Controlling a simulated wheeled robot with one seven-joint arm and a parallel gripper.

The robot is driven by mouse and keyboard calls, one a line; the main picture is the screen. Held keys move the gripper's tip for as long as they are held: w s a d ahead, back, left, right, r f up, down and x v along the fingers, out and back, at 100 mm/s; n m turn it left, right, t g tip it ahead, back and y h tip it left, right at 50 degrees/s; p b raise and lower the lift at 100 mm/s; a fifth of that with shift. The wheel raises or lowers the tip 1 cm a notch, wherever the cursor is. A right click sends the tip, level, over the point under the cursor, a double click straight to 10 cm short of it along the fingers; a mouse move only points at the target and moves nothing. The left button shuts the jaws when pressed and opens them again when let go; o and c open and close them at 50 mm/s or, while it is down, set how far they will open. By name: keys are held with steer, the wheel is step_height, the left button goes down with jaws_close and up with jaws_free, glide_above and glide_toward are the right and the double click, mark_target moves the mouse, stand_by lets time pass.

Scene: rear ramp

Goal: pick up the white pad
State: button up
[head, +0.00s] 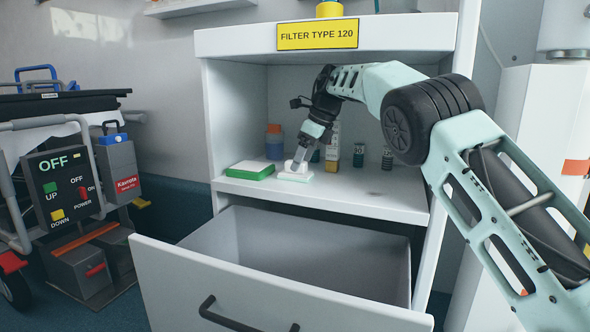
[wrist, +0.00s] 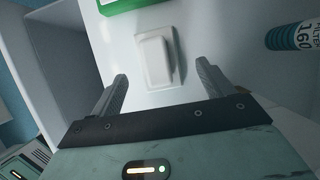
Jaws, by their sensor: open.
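The white pad (wrist: 156,60) lies on the white shelf, between and just beyond my open fingers in the wrist view. In the head view the white pad (head: 295,173) is partly covered by my fingertips. My gripper (head: 299,158) points down at it from above. In the wrist view my gripper (wrist: 160,85) shows its two fingers spread apart, with nothing held between them.
A green-and-white box (head: 250,170) lies left of the pad. An orange-capped bottle (head: 274,143) and several small bottles stand behind. A shelf board labelled FILTER TYPE 120 (head: 318,35) is above. An open empty drawer (head: 270,287) juts out below.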

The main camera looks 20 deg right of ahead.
steer(key=shift+w+a+f+b, duration=0.35)
steer(key=shift+a+f+b, duration=0.15)
steer(key=shift+f, duration=0.2)
steer(key=shift+w+a+f+b, duration=0.35)
steer(key=shift+a+f, duration=0.1)
steer(key=shift+f, duration=0.25)
steer(key=c, duration=1.1)
steer(key=shift+c, duration=0.2)
steer(key=shift+r, duration=0.1)
